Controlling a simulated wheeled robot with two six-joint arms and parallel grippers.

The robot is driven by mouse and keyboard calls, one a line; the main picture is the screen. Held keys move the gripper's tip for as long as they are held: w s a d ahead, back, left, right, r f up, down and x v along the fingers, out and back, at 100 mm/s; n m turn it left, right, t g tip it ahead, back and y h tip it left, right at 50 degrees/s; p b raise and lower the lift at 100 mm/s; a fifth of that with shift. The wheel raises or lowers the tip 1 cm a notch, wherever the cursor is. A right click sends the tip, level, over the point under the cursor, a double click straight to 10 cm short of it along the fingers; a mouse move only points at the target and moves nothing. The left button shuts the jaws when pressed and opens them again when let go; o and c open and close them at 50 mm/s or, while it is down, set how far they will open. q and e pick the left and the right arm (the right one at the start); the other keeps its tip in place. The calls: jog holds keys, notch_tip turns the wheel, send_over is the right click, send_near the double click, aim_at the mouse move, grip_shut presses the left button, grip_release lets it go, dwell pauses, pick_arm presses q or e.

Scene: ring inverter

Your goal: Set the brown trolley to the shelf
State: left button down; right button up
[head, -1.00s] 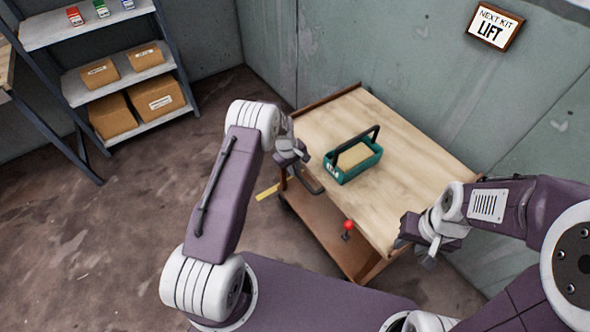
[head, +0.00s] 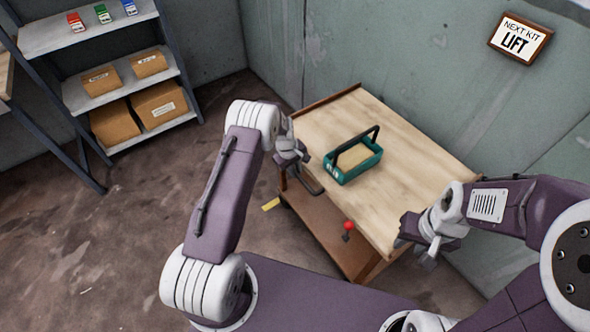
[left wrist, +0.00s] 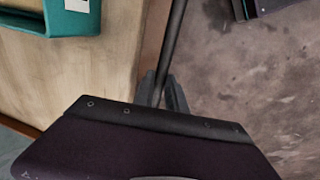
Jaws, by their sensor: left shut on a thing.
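The brown trolley (head: 400,150) stands in front of me with a pale wooden top, brown sides and a lower deck. My left gripper (head: 305,165) is shut on the dark handle (head: 312,183) at its left side; in the left wrist view the handle rod (left wrist: 172,45) runs between the fingers (left wrist: 161,90). My right gripper (head: 428,254) is beside the trolley's near right corner; I cannot tell whether it is open or touching. The grey shelf (head: 80,93) is at the upper left, apart from the trolley.
A teal carrier (head: 352,173) rides on the trolley top. A red-knobbed lever (head: 348,226) is on its near side. The shelf holds cartons (head: 160,104) and small coloured boxes. A yellow floor mark (head: 271,204) lies beside the trolley. Floor between trolley and shelf is clear.

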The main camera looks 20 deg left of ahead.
pick_arm(q)
jog(key=c, duration=1.5)
grip_release()
jog(key=shift+w+a+r, duration=0.1)
jog(key=shift+w+a, duration=0.05)
jog(key=shift+w, duration=0.1)
jog(key=shift+c, duration=0.2)
jog(key=shift+o, duration=0.9)
jog(key=shift+a, duration=0.1)
jog(key=shift+s, duration=0.1)
notch_tip(320, 180, up, 9)
jog(key=s+a+p, duration=0.1)
jog(key=shift+s, duration=0.15)
